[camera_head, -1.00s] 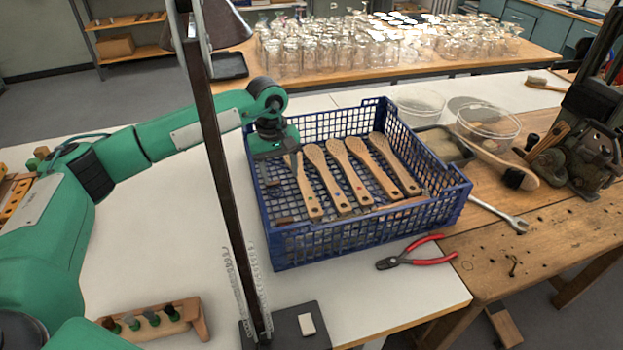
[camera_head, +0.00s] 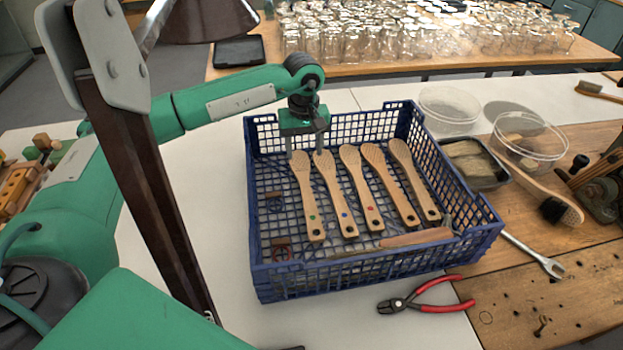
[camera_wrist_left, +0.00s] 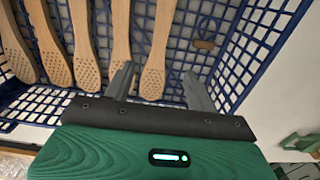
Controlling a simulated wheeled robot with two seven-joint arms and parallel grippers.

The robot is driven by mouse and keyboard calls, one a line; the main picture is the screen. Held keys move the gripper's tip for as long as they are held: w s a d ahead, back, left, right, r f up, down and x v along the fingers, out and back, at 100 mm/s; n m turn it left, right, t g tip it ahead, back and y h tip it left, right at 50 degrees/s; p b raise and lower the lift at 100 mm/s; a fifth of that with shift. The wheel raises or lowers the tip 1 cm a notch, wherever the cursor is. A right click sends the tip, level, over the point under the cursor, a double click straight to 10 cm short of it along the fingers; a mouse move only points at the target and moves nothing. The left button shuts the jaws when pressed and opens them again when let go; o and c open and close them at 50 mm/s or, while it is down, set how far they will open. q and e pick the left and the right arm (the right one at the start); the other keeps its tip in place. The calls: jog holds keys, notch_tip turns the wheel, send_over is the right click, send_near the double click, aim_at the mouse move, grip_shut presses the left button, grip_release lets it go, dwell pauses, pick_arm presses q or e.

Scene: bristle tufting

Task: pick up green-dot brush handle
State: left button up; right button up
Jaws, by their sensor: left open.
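The green-dot brush handle (camera_head: 310,205) is the leftmost of several wooden brush handles lying in the blue crate (camera_head: 375,265). A small green dot shows near its holed lower end. My left gripper (camera_head: 305,152) is open and points down at the perforated head of this handle, at the crate's far side. In the left wrist view, the handle (camera_wrist_left: 158,50) is the rightmost one, and its head lies between the two open fingers of my left gripper (camera_wrist_left: 160,88). The neighbouring handle (camera_wrist_left: 120,35) is close to the left finger there. Contact cannot be told. My right gripper is not in view.
Beside the green-dot handle lie handles with a blue dot (camera_head: 344,214) and a red dot (camera_head: 368,209). Red pliers (camera_head: 428,298) lie in front of the crate, a wrench (camera_head: 535,255) to its right. A dark lamp post (camera_head: 150,190) stands left. White table is clear between post and crate.

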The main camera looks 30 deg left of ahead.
pick_arm(q)
send_over(306, 189)
jog(key=f, duration=0.5)
jog(key=f+p, duration=0.1)
jog(key=f, duration=0.1)
jog(key=shift+w+a+f, duration=0.1)
jog(key=shift+a+f, duration=0.05)
jog(key=shift+a, duration=0.1)
jog(key=shift+f, duration=0.25)
jog(key=f, duration=0.1)
jog(key=f+p, duration=0.1)
jog(key=f, duration=0.1)
jog(key=shift+d+f, duration=0.3)
jog(key=shift+f, duration=0.5)
jog(key=c, duration=1)
jog(key=shift+c, duration=0.5)
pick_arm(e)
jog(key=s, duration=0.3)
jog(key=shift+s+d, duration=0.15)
pick_arm(q)
jog(key=shift+r, duration=0.15)
